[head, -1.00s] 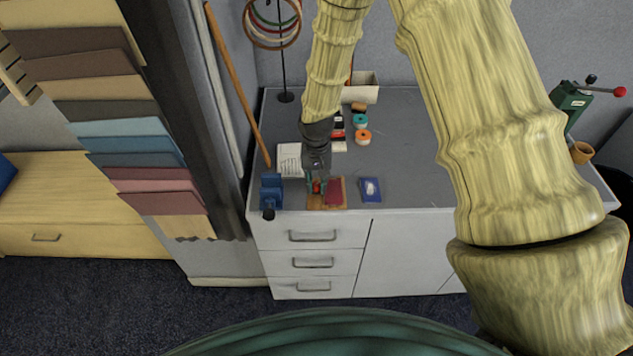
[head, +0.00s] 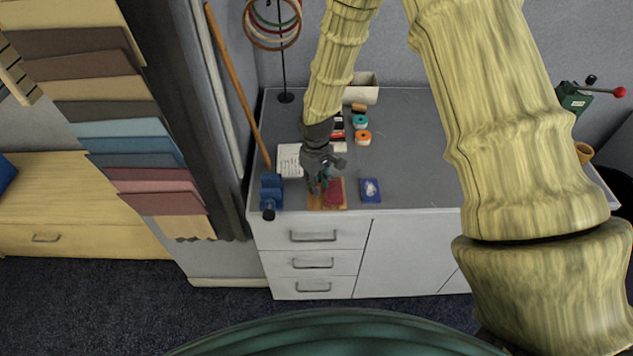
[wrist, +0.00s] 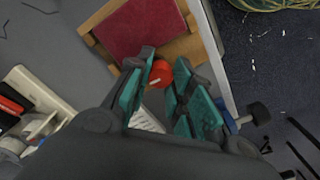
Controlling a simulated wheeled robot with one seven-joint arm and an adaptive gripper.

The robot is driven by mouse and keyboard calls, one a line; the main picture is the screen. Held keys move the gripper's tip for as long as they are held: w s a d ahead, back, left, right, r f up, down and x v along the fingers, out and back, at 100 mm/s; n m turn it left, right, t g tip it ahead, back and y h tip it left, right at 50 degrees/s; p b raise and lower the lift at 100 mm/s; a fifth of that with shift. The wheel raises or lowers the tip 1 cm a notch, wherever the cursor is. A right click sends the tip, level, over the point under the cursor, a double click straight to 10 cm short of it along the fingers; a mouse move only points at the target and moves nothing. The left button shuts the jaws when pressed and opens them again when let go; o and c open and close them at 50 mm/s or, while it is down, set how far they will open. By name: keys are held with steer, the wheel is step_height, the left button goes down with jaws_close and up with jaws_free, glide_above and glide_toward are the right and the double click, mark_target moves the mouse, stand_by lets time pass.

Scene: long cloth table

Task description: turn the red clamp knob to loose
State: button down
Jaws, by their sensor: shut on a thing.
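The red clamp knob (wrist: 158,73) shows in the wrist view between the fingertips of my gripper (wrist: 163,72), with a pale line on its face. My gripper's teal-padded fingers are closed on its sides. The knob sits by a wooden board (wrist: 185,48) that carries a dark red pad (wrist: 134,27). In the head view my gripper (head: 319,188) points down over the left part of the board (head: 329,206), near the table's front edge, and hides the knob there.
A blue vise (head: 271,191) stands left of the board, and a blue packet (head: 370,190) lies to its right. White paper (head: 289,160), thread spools (head: 362,137) and a white box (head: 362,90) lie farther back. The table's right half is mostly clear.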

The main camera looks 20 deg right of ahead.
steer(key=shift+d+n, duration=0.1)
steer(key=shift+n, duration=0.2)
steer(key=c, duration=1.2)
jaws_free()
steer(key=shift+c, duration=0.2)
steer(key=shift+r, duration=0.15)
step_height(320, 180, up, 12)
